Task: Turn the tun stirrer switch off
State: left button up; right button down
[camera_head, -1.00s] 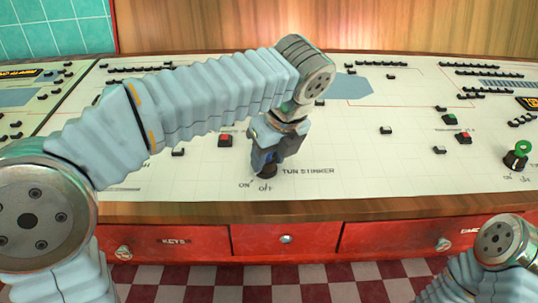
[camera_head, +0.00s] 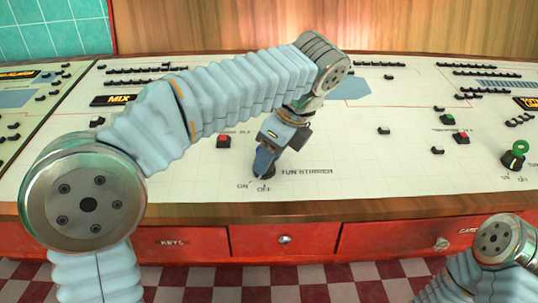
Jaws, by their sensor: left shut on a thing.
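The tun stirrer switch (camera_head: 264,173) is a small dark knob on the white panel, beside the printed words "TUN STIRRER" with "ON" and "OFF" marks in front of it. My left gripper (camera_head: 264,163) points down onto it from above, tilted, and is shut on it. The fingers cover most of the knob, so its exact setting is hidden. Only part of my right arm shows at the lower right; its gripper is out of view.
A red button (camera_head: 223,141) and small black blocks sit on the panel. Red drawers (camera_head: 285,239) run below the wooden front edge (camera_head: 330,208).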

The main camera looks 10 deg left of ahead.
pick_arm(q)
jog(key=shift+w+n+g, duration=0.15)
jog(key=shift+n+g, duration=0.25)
jog(key=shift+n, duration=0.7)
jog(key=shift+w+n, duration=0.1)
jog(key=shift+n, duration=0.6)
jog(key=o, duration=1.1)
jog(key=shift+c, duration=0.2)
